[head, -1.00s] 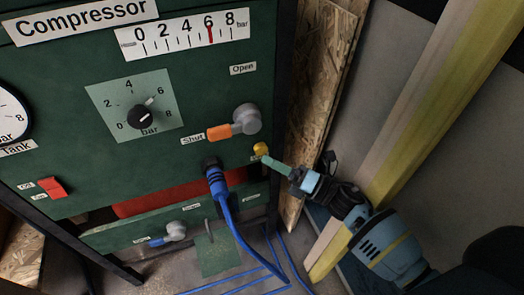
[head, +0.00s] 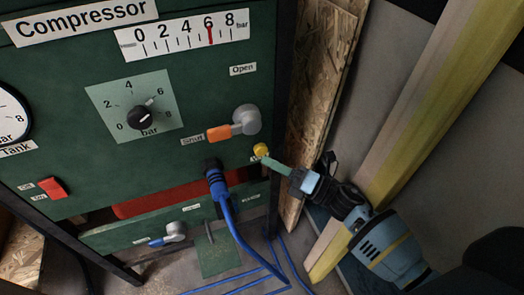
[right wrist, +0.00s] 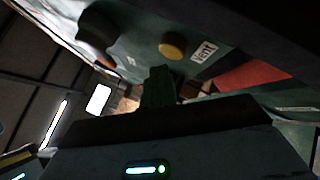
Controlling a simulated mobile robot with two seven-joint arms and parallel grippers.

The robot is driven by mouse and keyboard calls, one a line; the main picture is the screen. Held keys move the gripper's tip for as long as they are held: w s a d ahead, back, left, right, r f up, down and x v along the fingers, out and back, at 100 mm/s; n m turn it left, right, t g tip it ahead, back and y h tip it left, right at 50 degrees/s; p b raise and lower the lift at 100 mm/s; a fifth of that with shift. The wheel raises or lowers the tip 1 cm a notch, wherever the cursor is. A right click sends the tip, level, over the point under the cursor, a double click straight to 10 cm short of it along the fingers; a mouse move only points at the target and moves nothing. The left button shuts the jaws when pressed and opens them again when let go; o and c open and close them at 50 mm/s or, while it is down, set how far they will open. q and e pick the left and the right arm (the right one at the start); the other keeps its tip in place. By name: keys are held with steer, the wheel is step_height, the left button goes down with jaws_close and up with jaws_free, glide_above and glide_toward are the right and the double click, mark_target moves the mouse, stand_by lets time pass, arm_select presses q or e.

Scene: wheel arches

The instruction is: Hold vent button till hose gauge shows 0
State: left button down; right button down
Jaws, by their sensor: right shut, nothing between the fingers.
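The yellow vent button (head: 261,150) is on the green compressor panel, right of the orange-tipped valve handle. In the right wrist view the vent button (right wrist: 173,46) stands beside a label reading "vent". My right gripper (head: 268,160) is shut and empty, its tip just below and right of the button in the head view. In the right wrist view my right gripper's fingers (right wrist: 158,88) point toward the panel, with a gap in the picture below the button. I cannot tell whether they touch. The hose gauge (head: 188,36) has its red pointer at 6 bar. My left gripper is not in view.
The valve lever (head: 222,131) points left to its Shut label. A blue hose (head: 228,208) plugs into the panel below it and runs to the floor. A pressure knob (head: 140,117) and a red switch (head: 52,187) are further left. Wooden boards (head: 322,95) lean at the right.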

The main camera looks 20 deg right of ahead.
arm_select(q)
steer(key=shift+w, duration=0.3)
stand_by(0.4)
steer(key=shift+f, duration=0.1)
arm_select(e)
steer(key=shift+w, duration=0.15)
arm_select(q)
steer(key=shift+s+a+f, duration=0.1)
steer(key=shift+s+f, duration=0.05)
arm_select(e)
steer(key=shift+w, duration=0.3)
arm_select(q)
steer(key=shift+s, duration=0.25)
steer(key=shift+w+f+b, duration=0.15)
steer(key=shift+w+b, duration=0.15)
steer(key=shift+b, duration=0.1)
arm_select(e)
steer(key=shift+w, duration=0.3)
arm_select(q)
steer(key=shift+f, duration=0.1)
arm_select(e)
steer(key=shift+w, duration=0.25)
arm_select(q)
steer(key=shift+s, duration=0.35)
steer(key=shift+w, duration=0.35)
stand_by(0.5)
